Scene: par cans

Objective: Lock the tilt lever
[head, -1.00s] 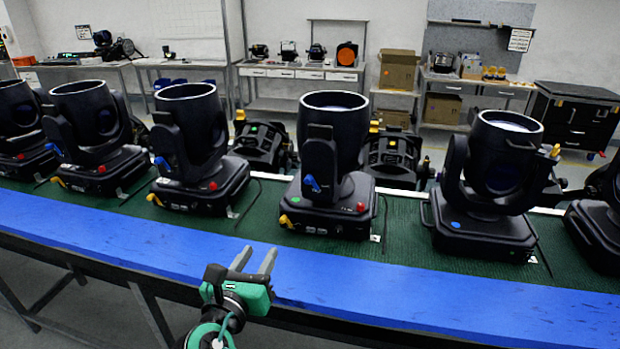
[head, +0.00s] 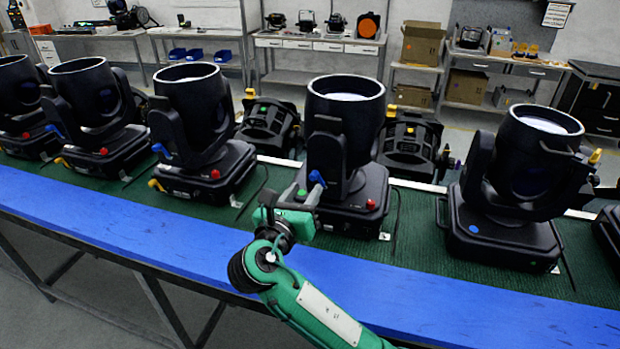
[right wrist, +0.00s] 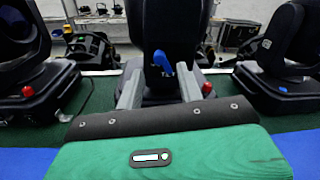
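A black par can (head: 345,150) stands upright on its base on the green belt, in front of my right gripper. Its blue lever (head: 317,179) sits low on the yoke arm and lies slanted. In the right wrist view the blue lever (right wrist: 163,63) shows between and just above the two grey fingers. My right gripper (head: 303,194) is open and empty, its fingertips close to the lever. I cannot tell whether a finger touches it. The can's red knob (head: 371,204) shows at the right of its base. The base's front left corner is hidden behind my gripper. My left gripper is out of view.
Similar par cans stand to the left (head: 195,130) and right (head: 520,185) on the green belt (head: 405,235). A blue rail (head: 420,300) runs along the front edge, under my right arm. Black fixtures (head: 408,145) lie behind the row. Workbenches stand farther back.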

